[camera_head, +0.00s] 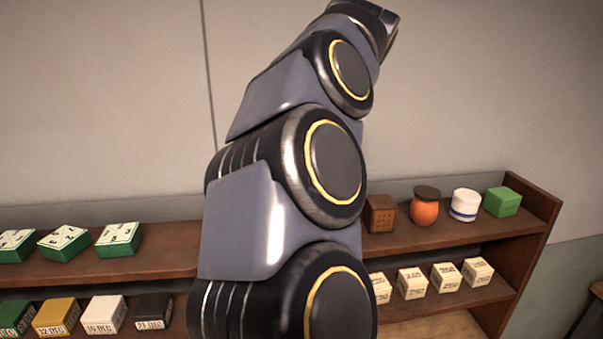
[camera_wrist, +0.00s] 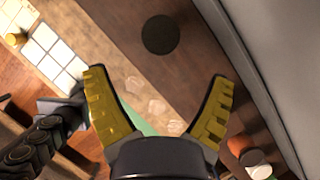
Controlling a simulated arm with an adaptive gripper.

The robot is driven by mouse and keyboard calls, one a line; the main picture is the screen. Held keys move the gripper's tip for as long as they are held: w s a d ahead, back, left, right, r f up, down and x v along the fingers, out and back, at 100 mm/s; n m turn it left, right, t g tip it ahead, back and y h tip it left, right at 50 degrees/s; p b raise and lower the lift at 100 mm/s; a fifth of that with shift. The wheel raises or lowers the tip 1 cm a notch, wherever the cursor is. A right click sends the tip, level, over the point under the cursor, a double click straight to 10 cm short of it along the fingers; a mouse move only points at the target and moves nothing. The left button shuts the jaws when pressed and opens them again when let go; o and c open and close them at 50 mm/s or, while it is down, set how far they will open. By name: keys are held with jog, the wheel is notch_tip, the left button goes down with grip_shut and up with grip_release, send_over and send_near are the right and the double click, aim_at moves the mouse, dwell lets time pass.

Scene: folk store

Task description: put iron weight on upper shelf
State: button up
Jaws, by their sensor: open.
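My gripper (camera_wrist: 160,80) is open in the wrist view, with its yellow-padded fingers spread wide and nothing between them. A dark round disc (camera_wrist: 161,35), which may be the iron weight seen from above, lies on brown wood ahead of the fingertips and apart from them. The upper shelf (camera_head: 455,228) runs along the wall in the head view; its middle is hidden behind my arm. The gripper is out of the head view, and no iron weight can be made out there.
The upper shelf holds green-and-white boxes (camera_head: 65,243) at left. At right are a brown box (camera_head: 380,213), orange jar (camera_head: 424,209), white jar (camera_head: 465,205) and green block (camera_head: 502,202). Several small boxes (camera_head: 412,283) fill the shelf below. Faint pale shapes (camera_wrist: 157,106) show between the fingers.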

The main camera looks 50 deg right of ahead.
jog(key=shift+v, duration=1.15)
